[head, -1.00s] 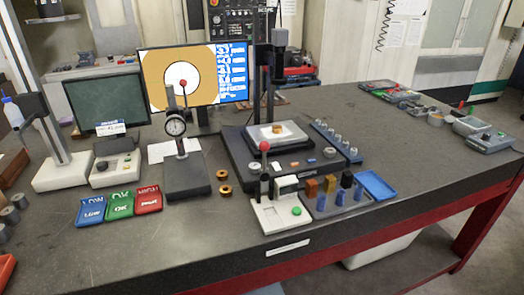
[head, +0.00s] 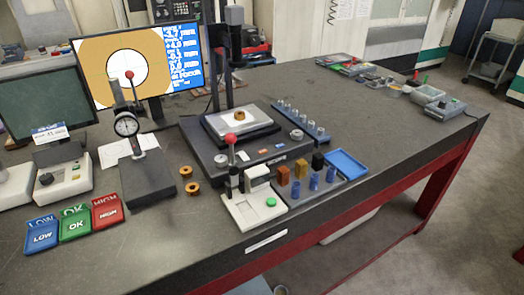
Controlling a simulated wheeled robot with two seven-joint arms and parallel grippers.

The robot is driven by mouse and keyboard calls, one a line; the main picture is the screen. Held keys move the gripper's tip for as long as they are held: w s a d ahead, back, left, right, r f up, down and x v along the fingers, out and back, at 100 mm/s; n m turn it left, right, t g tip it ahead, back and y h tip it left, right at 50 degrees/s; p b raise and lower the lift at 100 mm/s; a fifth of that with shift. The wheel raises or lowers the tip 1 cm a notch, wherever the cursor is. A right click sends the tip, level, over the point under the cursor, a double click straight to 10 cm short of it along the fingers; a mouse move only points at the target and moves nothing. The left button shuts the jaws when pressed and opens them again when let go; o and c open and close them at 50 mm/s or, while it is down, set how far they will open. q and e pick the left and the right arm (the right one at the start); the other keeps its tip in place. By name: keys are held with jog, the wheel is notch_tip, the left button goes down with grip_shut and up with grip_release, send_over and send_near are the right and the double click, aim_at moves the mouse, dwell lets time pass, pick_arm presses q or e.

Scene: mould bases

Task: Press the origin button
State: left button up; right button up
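A measuring microscope stands on the bench, with a dark base (head: 190,140), a light stage (head: 215,124) and a brass ring (head: 239,115) on the stage. Small buttons sit on the base's front face, among them an orange button (head: 264,151) and a blue button (head: 279,146). A white lever-topped device (head: 240,212) in front of it carries a round green button (head: 271,202). I cannot read any label that tells which one is the origin button. Neither of my grippers shows in the head view.
The monitor (head: 186,50) shows a ring image and blue readouts. A dial gauge stand (head: 150,180), two brass rings (head: 192,188), LOW, OK and HIGH trays (head: 75,228) and a pin holder (head: 300,205) stand nearby.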

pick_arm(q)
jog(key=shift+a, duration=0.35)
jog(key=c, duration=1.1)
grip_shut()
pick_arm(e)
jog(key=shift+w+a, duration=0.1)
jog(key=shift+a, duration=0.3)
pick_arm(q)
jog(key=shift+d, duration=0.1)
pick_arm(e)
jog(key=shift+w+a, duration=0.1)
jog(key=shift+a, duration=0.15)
